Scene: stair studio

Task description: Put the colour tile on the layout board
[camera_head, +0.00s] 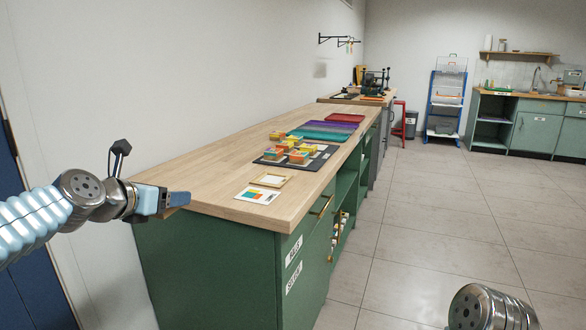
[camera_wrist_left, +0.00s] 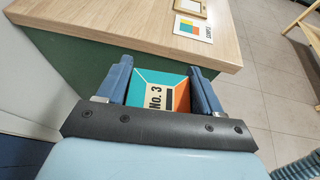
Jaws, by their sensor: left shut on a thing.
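A colour tile marked "NO. 3" (camera_wrist_left: 160,90), with teal, orange and cream areas, is between the fingers of my left gripper in the left wrist view. My left gripper (camera_head: 178,198) is shut on it, near the front left corner of the wooden counter in the head view. The tile is not clear in the head view. A small wood-framed pale board (camera_head: 272,180) lies on the counter, right of the gripper; it may be the layout board. A white card with coloured squares (camera_head: 257,196) lies in front of it. My right gripper is out of view.
The long green counter has a wooden top (camera_head: 215,178). Behind the framed board a black mat (camera_head: 322,158) holds stacks of coloured tiles. The counter's left side is bare, and the floor to the right is clear.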

